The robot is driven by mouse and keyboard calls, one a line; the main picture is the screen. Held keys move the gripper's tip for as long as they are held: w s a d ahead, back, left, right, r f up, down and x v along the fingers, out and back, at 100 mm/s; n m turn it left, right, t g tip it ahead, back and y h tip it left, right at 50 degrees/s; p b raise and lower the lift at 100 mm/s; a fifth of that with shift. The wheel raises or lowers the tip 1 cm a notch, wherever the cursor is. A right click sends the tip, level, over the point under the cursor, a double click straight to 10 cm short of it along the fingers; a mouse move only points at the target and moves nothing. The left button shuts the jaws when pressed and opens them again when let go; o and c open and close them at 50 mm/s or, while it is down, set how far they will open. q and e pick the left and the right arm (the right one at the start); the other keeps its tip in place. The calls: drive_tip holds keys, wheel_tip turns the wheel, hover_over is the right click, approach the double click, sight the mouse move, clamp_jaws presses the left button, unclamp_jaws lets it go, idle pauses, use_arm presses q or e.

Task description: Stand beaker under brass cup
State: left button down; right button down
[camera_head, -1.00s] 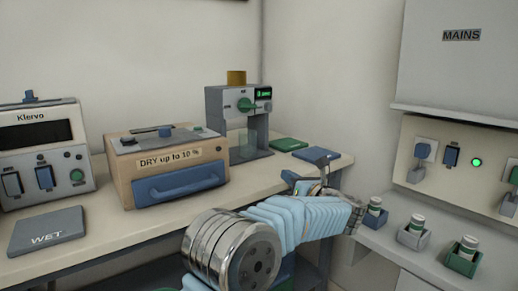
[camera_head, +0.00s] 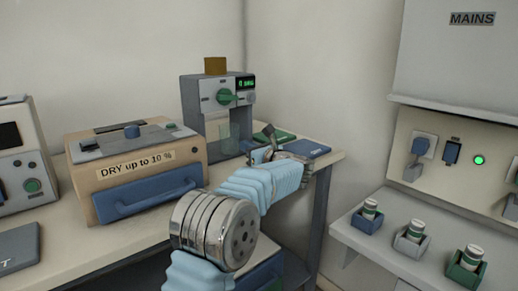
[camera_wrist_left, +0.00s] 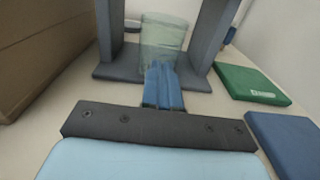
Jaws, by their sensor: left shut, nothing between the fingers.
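The brass cup (camera_head: 215,66) sits on top of a grey machine (camera_head: 190,103) with a green knob and a lit display. The clear greenish beaker (camera_head: 229,131) stands upright on the machine's base, between its two posts and below the cup. The wrist view also shows the beaker (camera_wrist_left: 165,36) and the machine's base (camera_wrist_left: 108,72). My left gripper (camera_head: 260,147) is beside the machine at its front right. In the wrist view its blue fingers (camera_wrist_left: 163,86) are shut and empty, pointing at the beaker, with their tips overlapping its lower part. I cannot tell whether they touch it.
A tan box labelled DRY (camera_head: 88,186) with a blue handle stands left of the machine. A green mat (camera_wrist_left: 250,85) and a blue mat (camera_wrist_left: 285,140) lie right of it. A lower shelf on the right holds several bottles in small holders (camera_head: 410,240).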

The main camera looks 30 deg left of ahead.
sight(235, 141)
use_arm(q)
drive_tip(key=shift+p+x, duration=0.4)
drive_tip(key=shift+x, duration=1.45)
drive_tip(key=shift+a+f, duration=0.1)
drive_tip(key=shift+a, duration=0.2)
drive_tip(key=b+x, duration=0.1)
drive_tip(key=x, duration=0.3)
drive_tip(key=shift+w+a, duration=0.15)
drive_tip(key=shift+a, duration=0.1)
